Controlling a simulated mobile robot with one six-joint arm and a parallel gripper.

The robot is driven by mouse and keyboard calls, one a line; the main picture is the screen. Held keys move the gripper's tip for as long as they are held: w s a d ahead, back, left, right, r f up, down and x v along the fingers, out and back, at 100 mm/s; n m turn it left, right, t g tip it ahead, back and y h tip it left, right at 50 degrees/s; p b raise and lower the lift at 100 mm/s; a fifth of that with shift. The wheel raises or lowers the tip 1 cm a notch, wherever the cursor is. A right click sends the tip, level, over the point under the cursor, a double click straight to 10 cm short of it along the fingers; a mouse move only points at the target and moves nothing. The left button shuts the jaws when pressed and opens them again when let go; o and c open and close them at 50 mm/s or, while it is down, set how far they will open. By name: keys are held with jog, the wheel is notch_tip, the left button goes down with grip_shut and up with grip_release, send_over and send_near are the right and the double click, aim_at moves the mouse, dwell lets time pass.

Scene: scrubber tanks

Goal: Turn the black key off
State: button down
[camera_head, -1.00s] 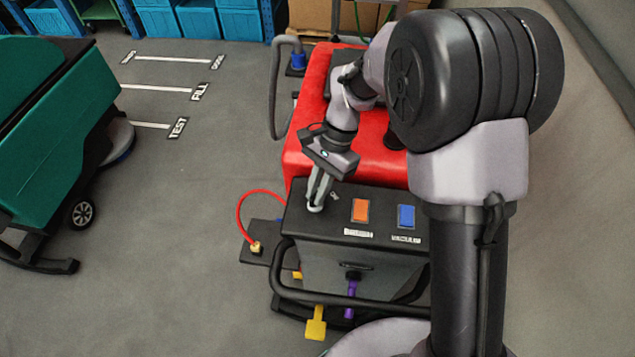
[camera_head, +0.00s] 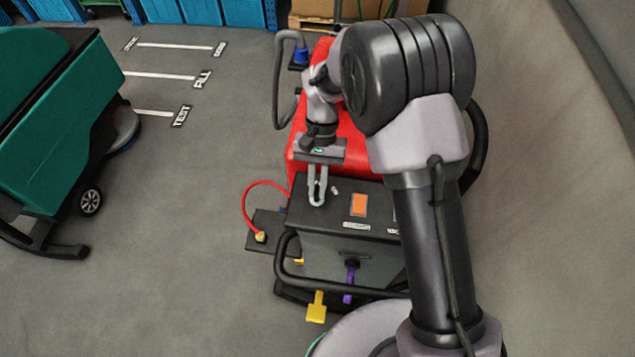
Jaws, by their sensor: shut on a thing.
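My gripper (camera_head: 317,201) reaches down to the left part of the black control panel (camera_head: 332,206) on the red scrubber (camera_head: 357,150). Its two pale fingers are shut on the black key at the panel's top. The key itself is hidden between the fingertips, so I cannot tell which way it points. A small white mark (camera_head: 335,189) sits on the panel just right of the fingers.
An orange switch (camera_head: 358,204) is right of my gripper; my arm covers the panel's right end. A black handlebar (camera_head: 283,262), purple lever (camera_head: 350,283) and yellow pedal (camera_head: 316,307) are in front. A red hose (camera_head: 245,203) loops left. A green scrubber (camera_head: 60,140) stands far left.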

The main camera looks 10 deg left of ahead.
dwell(0.4)
jog(key=c, duration=1.5)
grip_release()
jog(key=shift+o, duration=0.2)
jog(key=p+v, duration=0.3)
jog(key=v, duration=1.4)
jog(key=shift+r, duration=0.3)
